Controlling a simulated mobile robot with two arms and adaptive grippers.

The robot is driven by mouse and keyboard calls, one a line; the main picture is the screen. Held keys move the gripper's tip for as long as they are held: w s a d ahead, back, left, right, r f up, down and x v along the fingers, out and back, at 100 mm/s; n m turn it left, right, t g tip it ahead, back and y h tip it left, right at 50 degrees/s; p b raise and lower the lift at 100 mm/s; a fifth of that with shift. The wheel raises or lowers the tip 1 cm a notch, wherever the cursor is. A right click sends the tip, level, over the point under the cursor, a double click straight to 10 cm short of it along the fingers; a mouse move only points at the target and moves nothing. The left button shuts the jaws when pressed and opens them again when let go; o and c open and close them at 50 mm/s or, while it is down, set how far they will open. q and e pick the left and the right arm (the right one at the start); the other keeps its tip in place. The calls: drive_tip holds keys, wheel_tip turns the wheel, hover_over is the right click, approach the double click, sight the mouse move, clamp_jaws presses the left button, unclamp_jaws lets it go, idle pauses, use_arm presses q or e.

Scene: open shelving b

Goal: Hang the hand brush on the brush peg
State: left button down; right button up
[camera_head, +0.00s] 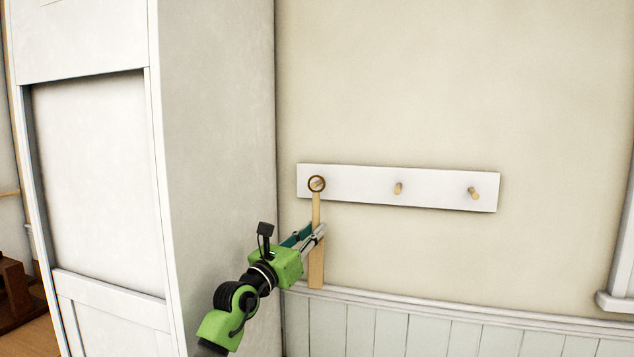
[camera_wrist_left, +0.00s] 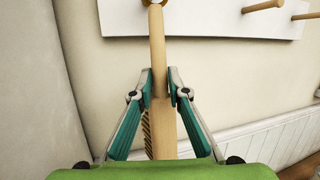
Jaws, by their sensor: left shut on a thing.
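The hand brush (camera_head: 316,262) is a pale wooden brush held upright, with a ring at the top of its handle. My left gripper (camera_head: 312,232) is shut on the brush around its middle. In the left wrist view the gripper (camera_wrist_left: 160,90) has one finger on each side of the brush (camera_wrist_left: 159,60), and dark bristles show on its left. The ring overlaps the left peg (camera_head: 317,184) of a white peg board (camera_head: 360,186) in the head view. I cannot tell for sure whether the peg passes through the ring. My right gripper is not in view.
The middle peg (camera_head: 398,188) and right peg (camera_head: 474,193) are bare. A tall white cabinet (camera_head: 215,150) stands close on the left of the board. A wainscot ledge (camera_head: 450,310) runs below. The wall to the right is clear up to a white frame (camera_head: 620,270).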

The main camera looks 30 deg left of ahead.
use_arm(q)
drive_tip(key=shift+f, duration=0.4)
idle(1.1)
drive_tip(key=c, duration=1.9)
unclamp_jaws()
drive_tip(key=shift+f, duration=0.1)
drive_tip(key=v, duration=1.2)
drive_tip(key=shift+s, duration=0.1)
